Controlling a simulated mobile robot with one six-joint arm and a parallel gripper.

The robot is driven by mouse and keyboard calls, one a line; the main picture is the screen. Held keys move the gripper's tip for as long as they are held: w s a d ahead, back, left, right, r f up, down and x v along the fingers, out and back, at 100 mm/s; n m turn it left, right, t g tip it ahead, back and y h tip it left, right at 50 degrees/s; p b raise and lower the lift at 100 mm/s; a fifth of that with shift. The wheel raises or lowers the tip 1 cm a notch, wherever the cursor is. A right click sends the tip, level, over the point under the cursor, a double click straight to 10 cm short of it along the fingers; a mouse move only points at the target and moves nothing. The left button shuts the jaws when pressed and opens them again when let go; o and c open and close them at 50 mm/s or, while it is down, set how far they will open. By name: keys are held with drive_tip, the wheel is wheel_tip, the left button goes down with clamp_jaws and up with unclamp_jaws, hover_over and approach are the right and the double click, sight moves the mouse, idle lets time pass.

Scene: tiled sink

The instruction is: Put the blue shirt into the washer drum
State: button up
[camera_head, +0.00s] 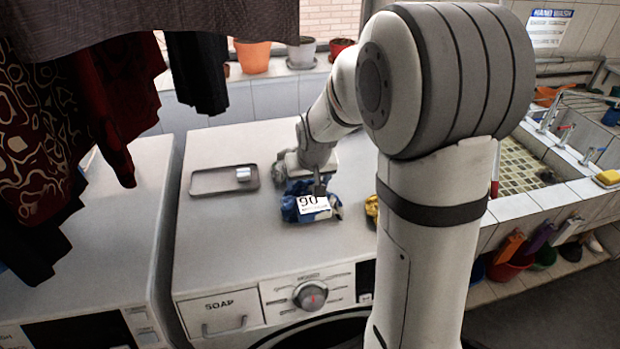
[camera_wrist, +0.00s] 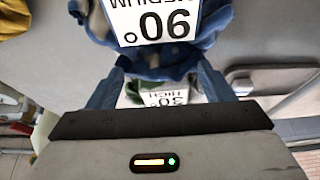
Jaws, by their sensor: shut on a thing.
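The blue shirt (camera_head: 290,211) lies bunched on top of the washer (camera_head: 225,240), with a white label reading 90 on it. In the wrist view the shirt (camera_wrist: 213,30) and its label fill the space between and beyond the fingers. My gripper (camera_head: 318,190) is at the shirt from above and behind; in the wrist view my gripper (camera_wrist: 160,92) has its fingers on either side of the cloth, shut on it. A second label reading 30 shows close to the palm. The drum opening (camera_head: 320,330) is at the washer's front, only its upper rim in view.
A grey tray (camera_head: 210,181) with a small metal cup (camera_head: 243,174) sits left of the shirt. A yellow cloth (camera_head: 371,208) lies to the right, partly behind my arm. Dark clothes (camera_head: 90,95) hang at upper left. A sink (camera_head: 530,165) is at right.

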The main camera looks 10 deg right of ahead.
drive_tip(key=shift+f, duration=0.1)
drive_tip(key=o, duration=1.4)
